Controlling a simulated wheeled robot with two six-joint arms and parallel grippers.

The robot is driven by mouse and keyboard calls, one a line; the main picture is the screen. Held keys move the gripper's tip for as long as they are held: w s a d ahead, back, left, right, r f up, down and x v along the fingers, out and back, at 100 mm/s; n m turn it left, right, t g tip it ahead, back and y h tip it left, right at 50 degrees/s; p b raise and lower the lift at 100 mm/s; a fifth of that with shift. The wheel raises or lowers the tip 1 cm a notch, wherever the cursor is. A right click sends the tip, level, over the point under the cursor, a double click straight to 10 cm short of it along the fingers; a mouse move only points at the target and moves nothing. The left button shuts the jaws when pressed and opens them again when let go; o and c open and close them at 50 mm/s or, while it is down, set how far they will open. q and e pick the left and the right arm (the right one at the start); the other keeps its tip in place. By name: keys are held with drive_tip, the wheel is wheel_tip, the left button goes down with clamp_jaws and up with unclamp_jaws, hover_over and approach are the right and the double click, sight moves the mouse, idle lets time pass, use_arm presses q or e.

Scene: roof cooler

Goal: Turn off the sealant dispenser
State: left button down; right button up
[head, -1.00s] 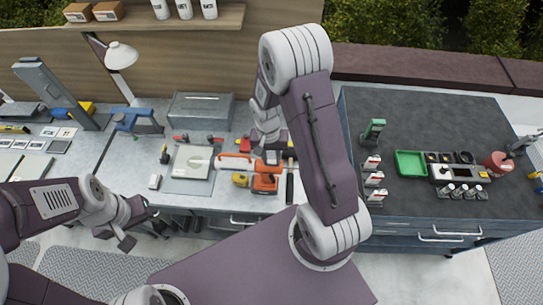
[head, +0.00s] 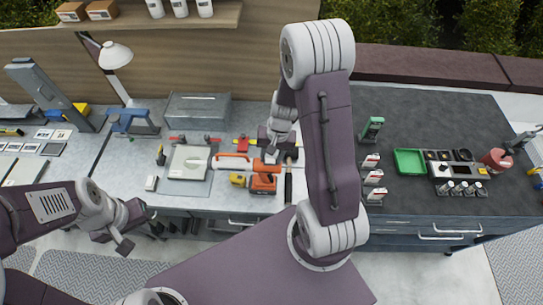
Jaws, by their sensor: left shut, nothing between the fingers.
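The sealant dispenser (head: 232,163), an orange and white tube with an orange and dark body, lies on the light grey workbench. My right gripper (head: 277,152) is dark and sits at the right end of the dispenser, over or beside its rear. I cannot tell whether it touches it, and its fingertips are too small and partly hidden to read. Any switch on the dispenser is too small to make out. My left gripper (head: 126,240) is shut and empty, low in front of the bench and well away from the dispenser.
An orange and yellow power tool (head: 262,182) lies just in front of the dispenser. A hammer (head: 288,182) is to its right. A pale square plate (head: 188,162) lies to the left, a grey metal box (head: 198,110) behind. A green tray (head: 409,161) stands on the dark counter.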

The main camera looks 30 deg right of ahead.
sight(275, 161)
wheel_tip(275, 161, up, 9)
drive_tip(key=d, duration=0.1)
drive_tip(key=shift+s+b, duration=0.3)
drive_tip(key=shift+s, duration=0.05)
idle(0.3)
